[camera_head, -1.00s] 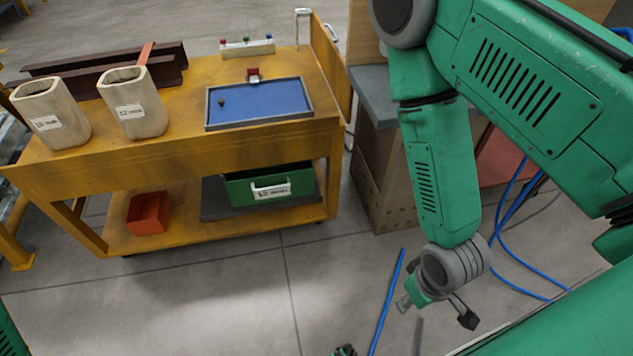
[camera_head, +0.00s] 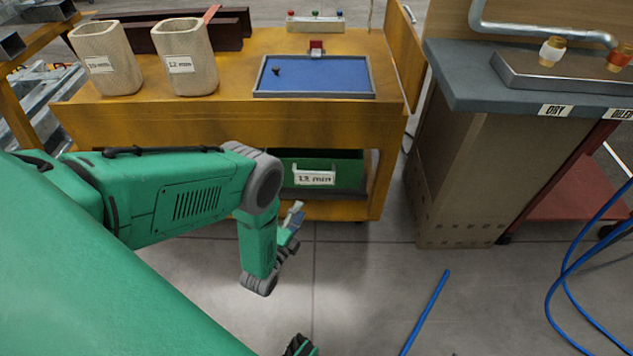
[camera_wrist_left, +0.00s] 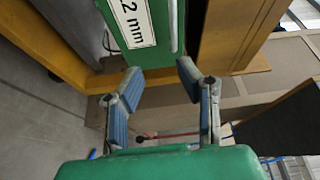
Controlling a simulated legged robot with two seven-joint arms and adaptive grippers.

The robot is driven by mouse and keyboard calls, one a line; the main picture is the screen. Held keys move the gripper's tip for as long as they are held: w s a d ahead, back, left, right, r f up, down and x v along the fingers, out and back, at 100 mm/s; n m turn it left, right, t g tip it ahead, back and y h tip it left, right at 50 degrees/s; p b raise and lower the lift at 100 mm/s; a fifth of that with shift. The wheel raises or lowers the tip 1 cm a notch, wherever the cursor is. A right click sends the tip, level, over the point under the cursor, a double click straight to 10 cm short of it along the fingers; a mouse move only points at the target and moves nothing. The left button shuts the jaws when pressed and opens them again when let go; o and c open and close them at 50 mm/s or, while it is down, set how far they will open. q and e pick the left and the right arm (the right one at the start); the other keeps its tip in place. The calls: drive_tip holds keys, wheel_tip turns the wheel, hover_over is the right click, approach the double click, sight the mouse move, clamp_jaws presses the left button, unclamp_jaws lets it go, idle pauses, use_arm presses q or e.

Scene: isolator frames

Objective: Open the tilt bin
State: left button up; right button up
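The green bin (camera_head: 343,165), labelled 12 mm, sits on the lower shelf of the yellow cart, below the blue tray. It looks upright, and its upper part is shaded under the cart top. My left gripper (camera_head: 293,223) is in front of the bin's lower left side, with my forearm across the cart's front. In the left wrist view the gripper (camera_wrist_left: 160,80) is open and empty, its two fingers spread. The bin's green front (camera_wrist_left: 168,15) and its white label (camera_wrist_left: 132,20) show just beyond the fingers, apart from them.
The yellow cart (camera_head: 240,125) carries two beige bins (camera_head: 105,60) and a blue tray (camera_head: 320,77). To the right stands a grey-topped bench (camera_head: 470,80). The floor before the cart is mostly clear.

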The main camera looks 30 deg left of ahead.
sight(314, 173)
use_arm(q)
drive_tip(key=shift+m+t+y, duration=0.3)
drive_tip(key=shift+m+t, duration=0.5)
drive_tip(key=b+x, duration=0.1)
drive_tip(key=x, duration=0.3)
drive_tip(key=b+x, duration=0.1)
drive_tip(key=x, duration=0.4)
drive_tip(key=a+b+x, duration=0.1)
drive_tip(key=b+x, duration=0.1)
drive_tip(key=x, duration=0.2)
drive_tip(key=shift+w+a+r, duration=0.1)
drive_tip(key=shift+a+r, duration=0.05)
clamp_jaws()
